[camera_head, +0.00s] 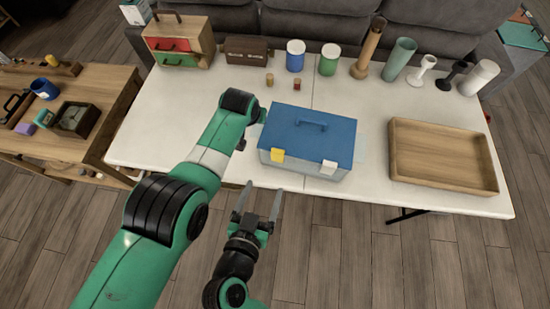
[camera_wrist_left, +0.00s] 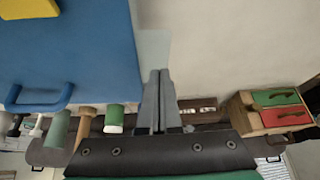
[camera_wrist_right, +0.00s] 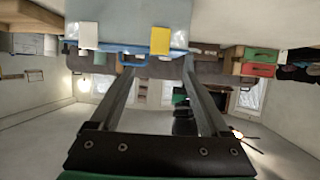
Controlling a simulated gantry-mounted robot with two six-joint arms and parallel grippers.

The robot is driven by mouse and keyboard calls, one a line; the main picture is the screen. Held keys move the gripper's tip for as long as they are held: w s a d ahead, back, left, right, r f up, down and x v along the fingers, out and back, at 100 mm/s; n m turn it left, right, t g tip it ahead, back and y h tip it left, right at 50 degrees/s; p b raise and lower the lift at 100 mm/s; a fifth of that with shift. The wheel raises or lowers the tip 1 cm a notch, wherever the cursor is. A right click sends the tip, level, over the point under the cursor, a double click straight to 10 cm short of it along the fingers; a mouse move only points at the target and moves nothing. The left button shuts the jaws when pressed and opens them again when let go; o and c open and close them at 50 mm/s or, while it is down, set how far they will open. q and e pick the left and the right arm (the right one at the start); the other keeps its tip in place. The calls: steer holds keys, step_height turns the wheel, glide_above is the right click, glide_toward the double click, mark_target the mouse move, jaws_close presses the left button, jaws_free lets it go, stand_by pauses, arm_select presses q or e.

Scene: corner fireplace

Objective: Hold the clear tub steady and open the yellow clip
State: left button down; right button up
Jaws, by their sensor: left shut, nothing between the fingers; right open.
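The clear tub (camera_head: 303,168) stands on the white table under a blue lid (camera_head: 310,133) with a blue handle. The yellow clip (camera_head: 277,155) is at the left of its front edge, and a white clip (camera_head: 328,167) is at the right. Both clips also show in the right wrist view, yellow (camera_wrist_right: 160,40) and white (camera_wrist_right: 88,36). My left gripper (camera_wrist_left: 158,82) is shut and empty beside the tub's left side; whether it touches is unclear. My right gripper (camera_head: 258,189) is open and empty in front of the tub, below the yellow clip and apart from it.
A wooden tray (camera_head: 440,188) lies right of the tub. Behind stand a drawer box (camera_head: 180,40), blue (camera_head: 295,60) and green (camera_head: 328,64) jars, and several tall vessels along the back. A side table (camera_head: 100,80) is at left.

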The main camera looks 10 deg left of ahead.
mark_target(277, 156)
arm_select(q)
steer(key=shift+s+f, duration=0.1)
steer(key=shift+f, duration=0.1)
arm_select(e)
steer(key=x, duration=1.2)
steer(key=shift+w, duration=0.1)
steer(key=shift+r, duration=0.1)
jaws_close()
